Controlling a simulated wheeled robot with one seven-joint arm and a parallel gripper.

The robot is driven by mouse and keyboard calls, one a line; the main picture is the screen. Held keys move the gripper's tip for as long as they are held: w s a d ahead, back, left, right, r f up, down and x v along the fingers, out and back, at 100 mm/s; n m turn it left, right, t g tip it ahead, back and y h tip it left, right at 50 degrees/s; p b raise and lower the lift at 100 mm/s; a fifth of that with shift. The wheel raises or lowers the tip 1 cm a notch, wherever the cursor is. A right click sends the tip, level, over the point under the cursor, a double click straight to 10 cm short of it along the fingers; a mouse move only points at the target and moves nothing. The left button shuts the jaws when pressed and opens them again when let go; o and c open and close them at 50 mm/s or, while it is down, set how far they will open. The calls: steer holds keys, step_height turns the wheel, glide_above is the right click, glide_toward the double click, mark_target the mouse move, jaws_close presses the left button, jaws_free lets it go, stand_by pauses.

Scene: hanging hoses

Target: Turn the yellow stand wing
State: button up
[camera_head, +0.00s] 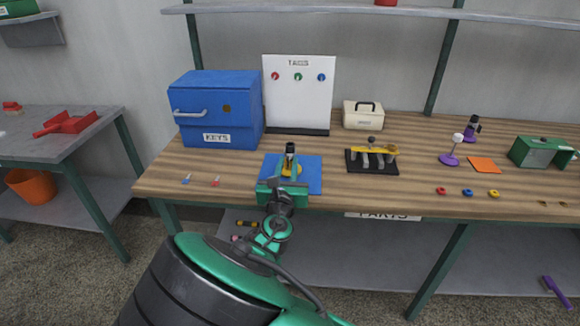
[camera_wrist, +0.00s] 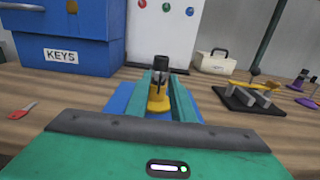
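The yellow stand (camera_head: 291,168) stands upright on a blue mat (camera_head: 313,173) at the front of the workbench. It has a round yellow base, a yellow post and a dark piece on top, which I take for its wing (camera_wrist: 160,64). My green gripper (camera_head: 284,182) points toward it from the front. In the wrist view my gripper (camera_wrist: 161,84) has its two fingers apart, one on each side of the stand, with the dark top between the tips. A gap shows beside the post; whether a finger touches the top is unclear. The wing's exact shape is too small to tell.
A blue KEYS box (camera_head: 216,108) and a white TAGS board (camera_head: 298,90) stand behind. Small red and blue pieces lie left of the mat.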

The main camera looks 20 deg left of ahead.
jaws_close()
steer(key=shift+m, duration=0.3)
steer(key=m, duration=0.4)
steer(key=shift+d+m, duration=0.1)
steer(key=shift+m, duration=0.2)
steer(key=m, duration=0.5)
steer(key=shift+w, duration=0.1)
steer(key=m, duration=0.6)
steer(key=shift+d+f+m, duration=0.1)
steer(key=shift+f+m, duration=0.1)
steer(key=shift+m, duration=0.1)
steer(key=shift+f+m, duration=0.1)
steer(key=shift+m, duration=2.3)
steer(key=shift+f, duration=0.1)
